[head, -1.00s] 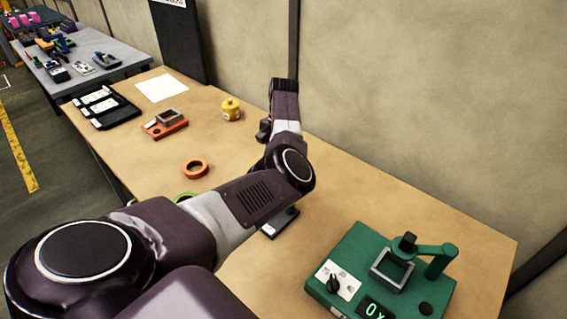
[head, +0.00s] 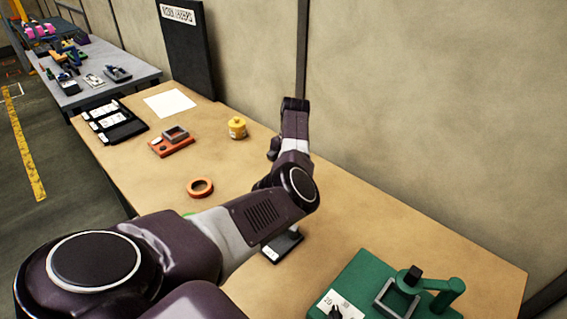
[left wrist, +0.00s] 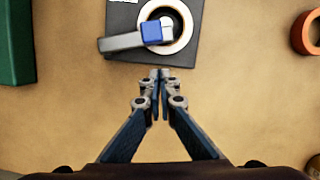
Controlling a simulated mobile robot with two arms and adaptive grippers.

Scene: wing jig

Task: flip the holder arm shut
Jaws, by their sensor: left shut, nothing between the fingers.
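A black holder base (left wrist: 122,18) shows at the top of the left wrist view, with a white ring (left wrist: 184,38) on it. A grey holder arm (left wrist: 119,42) with a blue block (left wrist: 151,32) at its end lies across the near part of the base, the block overlapping the ring. Whether it is latched I cannot tell. My left gripper (left wrist: 160,74) is shut and empty just below the base's near edge in that view. In the head view the dark base (head: 287,243) is partly hidden by my left arm, and the left fingers are hidden. My right gripper is out of view.
A green device (head: 356,275) with its own swing arm stands at the front right. An orange ring (head: 200,188), a red fixture (head: 171,146), a yellow pot (head: 237,128) and a black tray (head: 116,126) lie farther along the table. A wall runs along the right.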

